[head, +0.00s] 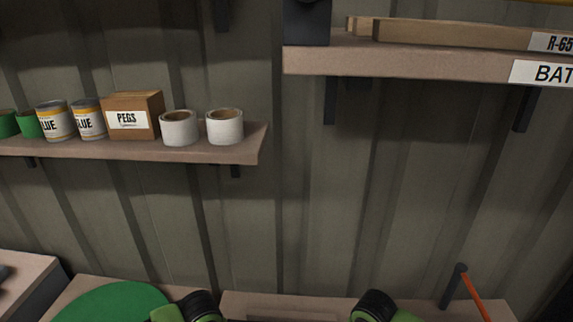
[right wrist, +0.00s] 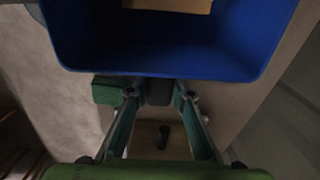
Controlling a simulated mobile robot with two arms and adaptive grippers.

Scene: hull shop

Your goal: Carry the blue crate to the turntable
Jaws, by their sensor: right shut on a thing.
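The blue crate (right wrist: 160,66) fills the top of the right wrist view, with a tan block (right wrist: 168,5) inside it. My right gripper (right wrist: 158,92) is shut on the crate's near wall. The crate does not show in the head view. A flat green disc (head: 115,303), which looks like the turntable, lies at the bottom left of the head view, cut off by the picture's edge. Green and black parts of my two arms show at the bottom of the head view. My left gripper's fingers are not visible.
A bench (head: 280,304) runs along the bottom against the corrugated wall. An orange rod (head: 472,291) leans by a dark post at right. A left shelf (head: 200,154) holds cans, a PEGS box (head: 127,118) and white rolls; a higher right shelf (head: 410,65) holds wooden battens.

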